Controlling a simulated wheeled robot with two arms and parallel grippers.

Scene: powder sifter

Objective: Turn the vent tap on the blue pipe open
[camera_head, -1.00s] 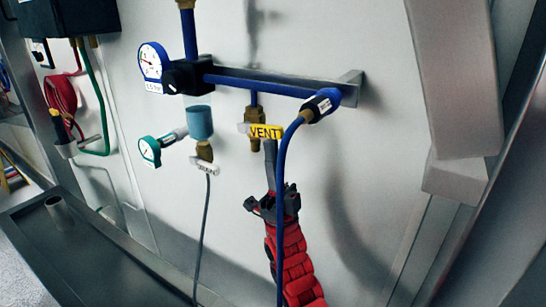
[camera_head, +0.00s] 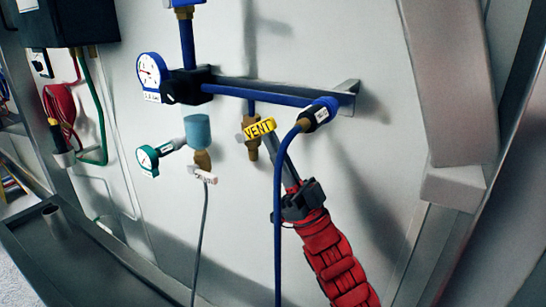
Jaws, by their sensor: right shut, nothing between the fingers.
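The yellow vent tap handle (camera_head: 259,130), marked VENT, sits on a brass valve (camera_head: 252,150) that hangs below the horizontal blue pipe (camera_head: 262,97). The handle is tilted, its right end higher. My right gripper (camera_head: 271,139) reaches up from the lower right on a red-sleeved arm. Its fingers are shut and empty, with their tips at the right end of the handle; I cannot tell whether they touch. The blue hose crosses in front of part of the gripper. My left gripper is not in view.
A blue hose (camera_head: 278,220) hangs from a blue fitting (camera_head: 319,113) right of the tap. Left are a blue-rimmed gauge (camera_head: 151,70), a green-rimmed gauge (camera_head: 147,158) and a light-blue cylinder (camera_head: 197,131). A grey post stands at right. The wall below is mostly bare.

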